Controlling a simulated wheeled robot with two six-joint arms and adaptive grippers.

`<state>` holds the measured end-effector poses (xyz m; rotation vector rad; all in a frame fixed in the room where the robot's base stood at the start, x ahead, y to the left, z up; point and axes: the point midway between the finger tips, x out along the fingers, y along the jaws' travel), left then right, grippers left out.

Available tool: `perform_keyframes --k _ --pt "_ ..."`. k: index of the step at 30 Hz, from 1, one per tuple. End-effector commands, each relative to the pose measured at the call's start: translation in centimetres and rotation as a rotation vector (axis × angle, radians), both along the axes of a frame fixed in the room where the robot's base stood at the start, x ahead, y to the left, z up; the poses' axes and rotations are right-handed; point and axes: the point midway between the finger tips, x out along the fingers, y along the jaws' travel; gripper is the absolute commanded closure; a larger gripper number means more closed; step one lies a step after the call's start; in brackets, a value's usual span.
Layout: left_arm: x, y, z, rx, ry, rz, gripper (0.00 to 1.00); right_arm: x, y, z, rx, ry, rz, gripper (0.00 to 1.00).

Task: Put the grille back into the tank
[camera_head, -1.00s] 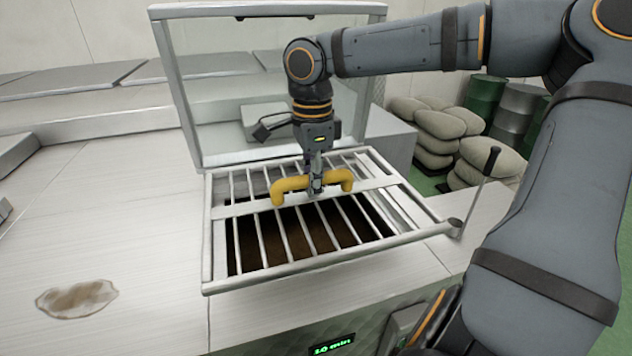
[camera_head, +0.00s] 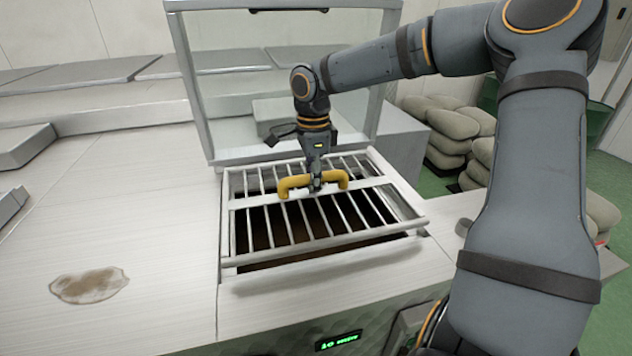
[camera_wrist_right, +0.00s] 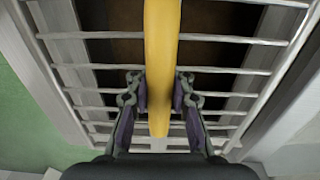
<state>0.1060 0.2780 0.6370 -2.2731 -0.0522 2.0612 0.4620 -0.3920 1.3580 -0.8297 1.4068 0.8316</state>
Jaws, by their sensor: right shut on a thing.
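The grille (camera_head: 330,242), a pale metal frame with several parallel bars, lies over the dark opening of the tank (camera_head: 300,285). A strip of the opening shows below its front bar, so the grille looks a little raised or set back; I cannot tell how far. Its yellow handle (camera_head: 295,183) stands up from the cross plate. My right gripper (camera_head: 316,186) comes from above and is shut on the handle. In the right wrist view the handle (camera_wrist_right: 162,55) runs between the two fingers (camera_wrist_right: 160,108), with the grille's bars below. My left gripper is out of view.
A raised frame-like lid (camera_head: 285,155) stands upright behind the opening. A lit display (camera_head: 338,341) is on the tank's front. A brown stain (camera_head: 90,286) marks the clear worktop at left. Stacked sacks (camera_head: 450,125) stand on the green floor at right.

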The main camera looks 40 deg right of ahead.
Motion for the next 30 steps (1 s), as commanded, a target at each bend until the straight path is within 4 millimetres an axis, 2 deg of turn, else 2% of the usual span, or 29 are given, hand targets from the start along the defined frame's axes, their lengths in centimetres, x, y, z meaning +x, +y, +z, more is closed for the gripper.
perform_keyframes --k 7,15,30 --pt "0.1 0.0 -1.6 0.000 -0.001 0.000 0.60 1.5 -0.9 -1.9 -0.003 -0.003 -0.001 1.00" --pt "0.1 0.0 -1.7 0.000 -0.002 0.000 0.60 1.5 -0.8 -4.0 -0.001 -0.003 0.000 1.00" --pt "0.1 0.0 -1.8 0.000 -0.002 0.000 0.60 1.5 -0.8 -4.8 -0.001 -0.004 0.000 1.00"
